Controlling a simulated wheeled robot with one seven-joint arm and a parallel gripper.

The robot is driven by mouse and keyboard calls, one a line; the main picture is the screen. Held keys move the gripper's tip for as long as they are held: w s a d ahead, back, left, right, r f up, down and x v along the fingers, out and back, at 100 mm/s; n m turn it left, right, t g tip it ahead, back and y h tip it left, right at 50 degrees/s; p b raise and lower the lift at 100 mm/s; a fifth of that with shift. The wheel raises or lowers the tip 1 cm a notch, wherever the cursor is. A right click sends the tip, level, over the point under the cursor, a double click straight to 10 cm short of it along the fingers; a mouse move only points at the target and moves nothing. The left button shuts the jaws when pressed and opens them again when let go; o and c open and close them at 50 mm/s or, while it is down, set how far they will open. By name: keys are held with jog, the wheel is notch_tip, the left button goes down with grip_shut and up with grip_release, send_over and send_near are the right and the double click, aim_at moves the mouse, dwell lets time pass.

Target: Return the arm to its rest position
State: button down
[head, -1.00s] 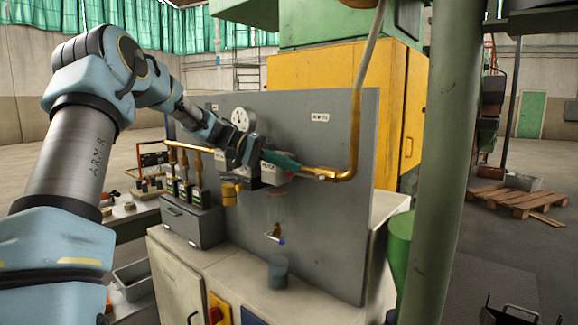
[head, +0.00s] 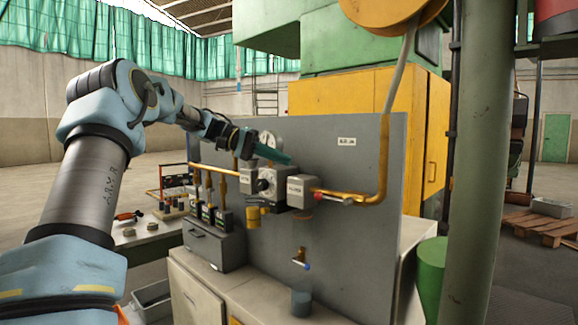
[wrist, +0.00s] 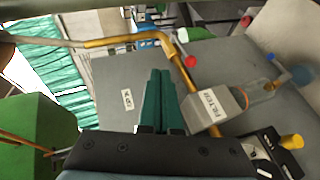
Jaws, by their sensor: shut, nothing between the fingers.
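My light-blue arm reaches from the left of the head view toward a grey panel (head: 345,240). My gripper (head: 288,160) has green fingers, pressed together with nothing between them. It is above the grey boxes on the panel and overlaps the lower part of a round gauge (head: 268,138). In the wrist view my gripper (wrist: 160,72) points along the panel face, left of a box marked FILTER (wrist: 214,108). That box also shows in the head view (head: 300,191). The fingers look apart from the box; their distance from the panel is hard to tell.
A copper pipe (head: 383,160) with a red knob (head: 318,195) runs from the filter box up the panel's right. A green post (head: 470,200) stands at right. A cup (head: 301,302) stands below a small tap (head: 300,258). A side table (head: 150,240) is at left.

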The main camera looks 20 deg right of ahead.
jog(key=s+a+f+n+t+y, duration=0.3)
jog(key=a+f, duration=0.1)
jog(key=f, duration=0.4)
jog(key=s+a+f+n+t+y, duration=0.25)
jog(key=a+f, duration=0.25)
jog(key=f, duration=0.4)
jog(key=s+a+f+t+y, duration=0.1)
jog(key=s+a+f+y, duration=0.2)
jog(key=s+a+f, duration=0.2)
jog(key=s+a+f+n+t+y, duration=0.1)
jog(key=s+a+f, duration=0.4)
jog(key=s+a, duration=0.5)
jog(key=a+t+y, duration=0.1)
jog(key=a+y, duration=0.1)
jog(key=a, duration=0.1)
jog(key=shift+a, duration=0.4)
jog(key=shift+s+n+t, duration=0.1)
jog(key=shift+n+t, duration=0.15)
